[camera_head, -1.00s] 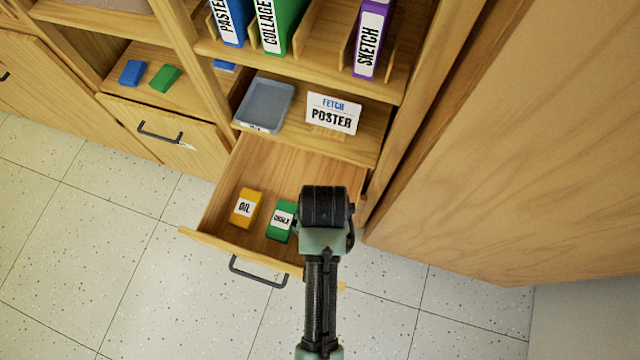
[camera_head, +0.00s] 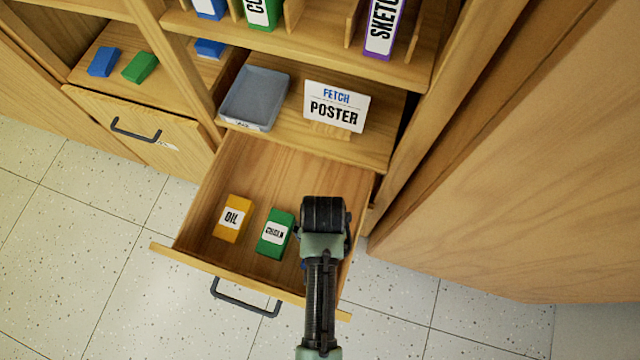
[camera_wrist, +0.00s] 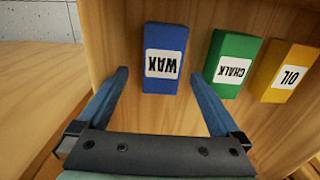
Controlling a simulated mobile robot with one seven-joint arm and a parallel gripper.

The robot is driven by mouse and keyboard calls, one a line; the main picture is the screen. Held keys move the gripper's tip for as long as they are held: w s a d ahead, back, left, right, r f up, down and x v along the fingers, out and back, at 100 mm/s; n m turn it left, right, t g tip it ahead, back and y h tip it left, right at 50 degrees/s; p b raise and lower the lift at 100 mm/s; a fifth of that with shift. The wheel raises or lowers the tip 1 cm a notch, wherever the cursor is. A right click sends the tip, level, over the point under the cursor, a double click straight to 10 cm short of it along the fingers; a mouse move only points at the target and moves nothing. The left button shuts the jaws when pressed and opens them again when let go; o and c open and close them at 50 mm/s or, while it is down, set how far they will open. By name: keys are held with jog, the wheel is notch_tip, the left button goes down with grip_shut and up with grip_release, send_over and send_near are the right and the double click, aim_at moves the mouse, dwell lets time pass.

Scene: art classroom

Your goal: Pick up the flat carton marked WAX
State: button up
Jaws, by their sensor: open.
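The flat carton marked WAX (camera_wrist: 164,62) is blue with a white label and lies in the open drawer, seen in the wrist view. In the head view my arm hides nearly all of it. My gripper (camera_wrist: 160,82) is open, its two blue-grey fingers pointing toward the carton, one to each side of its near end. The carton lies ahead of and between the fingers; I cannot tell the height gap. A green CHALK carton (camera_wrist: 232,64) lies to its right in the wrist view, and a yellow OIL carton (camera_wrist: 290,72) lies beyond that.
The open drawer (camera_head: 290,165) has bare floor behind the cartons. Above it, a shelf holds a grey tray (camera_head: 284,84) and a sign reading FETCH POSTER (camera_head: 336,106). A large wooden panel (camera_head: 520,150) stands close on the right.

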jog(key=f+b, duration=0.1)
jog(key=f, duration=0.2)
jog(key=f+b, duration=0.1)
jog(key=f, duration=0.2)
jog(key=shift+a+f+b, duration=0.2)
jog(key=shift+f+b, duration=0.05)
jog(key=shift+b, duration=0.05)
jog(key=c, duration=1.4)
